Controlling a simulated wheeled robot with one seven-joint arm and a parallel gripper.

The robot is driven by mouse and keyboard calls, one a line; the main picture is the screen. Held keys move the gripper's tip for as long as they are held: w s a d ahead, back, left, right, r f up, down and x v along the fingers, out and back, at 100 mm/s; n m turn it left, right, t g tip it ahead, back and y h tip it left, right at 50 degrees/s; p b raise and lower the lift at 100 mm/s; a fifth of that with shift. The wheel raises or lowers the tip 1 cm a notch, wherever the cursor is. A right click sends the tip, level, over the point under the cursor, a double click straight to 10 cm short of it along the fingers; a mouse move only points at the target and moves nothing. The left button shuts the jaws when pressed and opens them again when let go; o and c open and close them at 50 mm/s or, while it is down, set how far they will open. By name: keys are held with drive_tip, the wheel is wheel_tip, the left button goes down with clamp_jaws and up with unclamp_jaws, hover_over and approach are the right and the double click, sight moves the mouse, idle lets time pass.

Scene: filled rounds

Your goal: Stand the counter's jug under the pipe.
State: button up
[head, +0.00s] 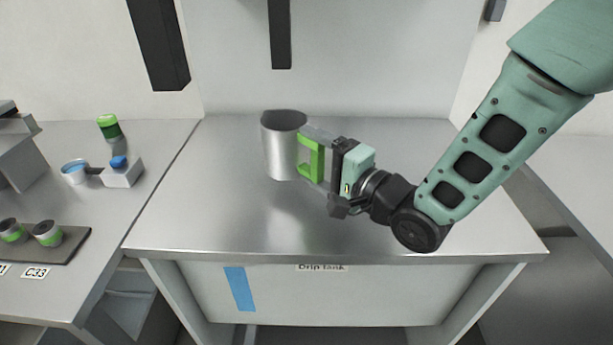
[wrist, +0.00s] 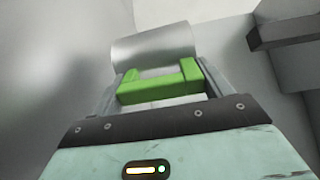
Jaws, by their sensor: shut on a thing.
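A grey metal jug (head: 282,150) with a green handle (head: 311,160) is upright over the steel counter (head: 210,215). My gripper (head: 318,160) is shut on the green handle, on the jug's right side. In the wrist view the handle (wrist: 160,88) lies between the fingers, with the jug's body (wrist: 155,45) beyond it. A dark square pipe (head: 280,35) hangs down from above, its lower end above the jug in the picture. I cannot tell whether the jug's base touches the counter, nor how far in depth it is from the pipe.
A thicker dark post (head: 160,45) hangs at upper left, and a dark end (head: 495,10) shows at upper right. The left counter holds a green-lidded container (head: 109,126), a blue-topped box (head: 122,172), and a dark tray (head: 70,240) with cups. The steel counter's front is clear.

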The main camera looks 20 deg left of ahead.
sight(321, 181)
drive_tip(key=shift+f, duration=2.1)
drive_tip(key=shift+f, duration=0.1)
drive_tip(key=shift+f, duration=0.15)
drive_tip(key=o, duration=0.8)
drive_tip(key=shift+r, duration=0.35)
drive_tip(key=b+v, duration=0.2)
drive_tip(key=v, duration=0.8)
drive_tip(key=shift+s+d+f, duration=0.1)
drive_tip(key=shift+d+f, duration=0.05)
drive_tip(key=shift+d, duration=0.25)
drive_tip(key=shift+s+d, duration=0.35)
drive_tip(key=shift+d, duration=0.25)
